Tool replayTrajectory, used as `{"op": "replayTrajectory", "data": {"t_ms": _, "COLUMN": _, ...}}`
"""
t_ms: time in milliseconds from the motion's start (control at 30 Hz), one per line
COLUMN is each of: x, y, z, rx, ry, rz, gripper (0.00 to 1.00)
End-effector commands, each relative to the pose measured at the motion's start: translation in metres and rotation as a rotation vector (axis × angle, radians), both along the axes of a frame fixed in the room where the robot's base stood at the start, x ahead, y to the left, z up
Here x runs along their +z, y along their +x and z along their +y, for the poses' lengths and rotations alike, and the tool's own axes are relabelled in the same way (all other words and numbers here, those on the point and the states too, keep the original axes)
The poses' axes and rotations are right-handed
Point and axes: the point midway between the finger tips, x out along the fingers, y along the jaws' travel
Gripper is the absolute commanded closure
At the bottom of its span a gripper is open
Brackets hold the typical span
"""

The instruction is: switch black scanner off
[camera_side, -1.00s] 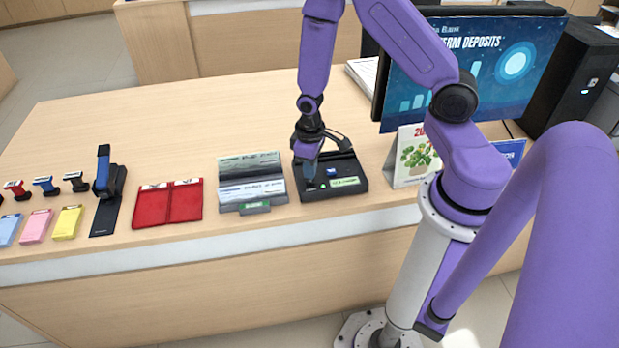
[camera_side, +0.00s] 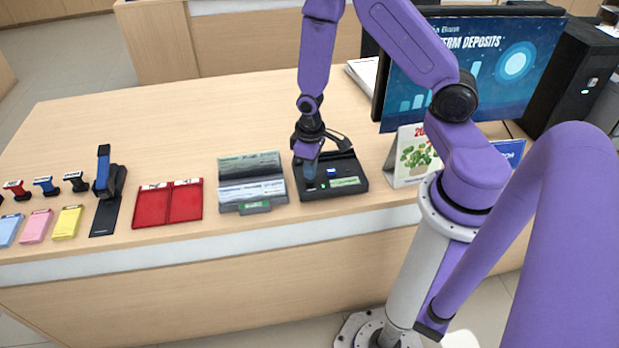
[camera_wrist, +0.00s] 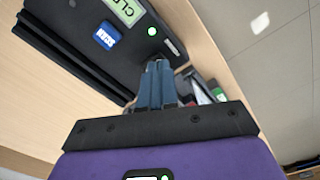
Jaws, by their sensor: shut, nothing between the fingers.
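The black scanner (camera_side: 352,165) lies on the counter at the middle right in the side view. It also fills the top left of the wrist view (camera_wrist: 70,22). It has a blue button (camera_wrist: 107,36), a green label (camera_wrist: 125,8) and a lit green light (camera_wrist: 152,31). My gripper (camera_side: 310,186) is shut and empty, pointing down at the scanner's front left corner. In the wrist view the closed fingertips (camera_wrist: 158,66) are close to the scanner's edge, just below the green light. The fingers hide that corner, so I cannot tell whether they touch it or see a switch there.
A grey cheque holder (camera_side: 252,180) stands just left of the scanner. A desk calendar (camera_side: 412,157) and a monitor (camera_side: 470,65) stand to the right. Red folders (camera_side: 168,203), a stapler-like device (camera_side: 108,190), stamps and pads lie further left.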

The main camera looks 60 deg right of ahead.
Motion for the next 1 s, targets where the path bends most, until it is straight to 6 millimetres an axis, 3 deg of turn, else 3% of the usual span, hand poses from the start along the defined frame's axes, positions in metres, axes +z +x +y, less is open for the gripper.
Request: {"op": "replayTrajectory", "data": {"t_ms": 1000, "x": -0.013, "y": 0.000, "z": 0.000, "rx": 0.000, "ry": 0.000, "rz": 0.001, "gripper": 1.00}}
